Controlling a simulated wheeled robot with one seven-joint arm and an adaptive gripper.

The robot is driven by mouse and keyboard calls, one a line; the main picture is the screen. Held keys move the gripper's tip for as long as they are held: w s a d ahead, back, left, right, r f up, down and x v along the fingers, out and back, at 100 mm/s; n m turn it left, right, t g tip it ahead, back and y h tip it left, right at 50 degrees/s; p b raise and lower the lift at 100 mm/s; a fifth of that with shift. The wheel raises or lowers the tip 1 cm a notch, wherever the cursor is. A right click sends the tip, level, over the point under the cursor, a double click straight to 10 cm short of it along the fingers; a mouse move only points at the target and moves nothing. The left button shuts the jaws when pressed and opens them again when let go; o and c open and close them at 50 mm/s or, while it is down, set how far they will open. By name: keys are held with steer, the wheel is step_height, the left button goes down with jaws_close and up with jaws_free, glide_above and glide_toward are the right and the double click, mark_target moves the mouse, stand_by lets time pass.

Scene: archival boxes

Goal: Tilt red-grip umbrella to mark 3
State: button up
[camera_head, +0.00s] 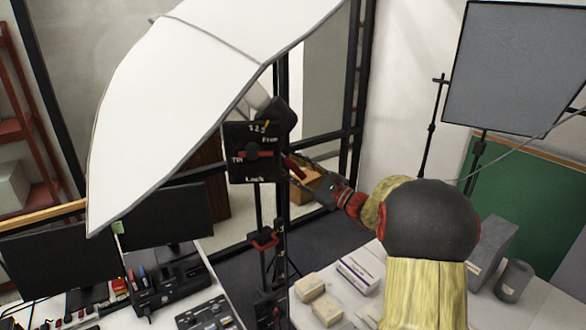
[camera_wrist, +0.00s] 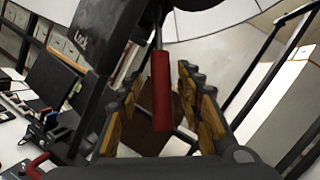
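The white umbrella (camera_head: 190,85) fills the upper left of the head view, tilted on a stand. Its black tilt panel (camera_head: 238,170) carries the numbers 1 2 3 and the words Free, Tilt and Lock. A red lever lies across the panel. A small yellow pointer (camera_head: 266,125) is close to the digits; I cannot tell its exact mark. The red grip (camera_wrist: 162,92) hangs on a thin rod between my gripper's yellow-padded fingers in the wrist view, with gaps on both sides. My gripper (camera_head: 306,175) is open around the grip, just right of the panel.
A second red clamp (camera_head: 264,240) is lower on the stand. Monitors (camera_head: 165,215) stand on the left desk. Small boxes (camera_head: 328,308) lie on the right table. A grey panel (camera_head: 515,70) stands at the upper right. Black frame posts rise behind the umbrella stand.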

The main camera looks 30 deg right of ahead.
steer(key=v, duration=1.2)
stand_by(0.4)
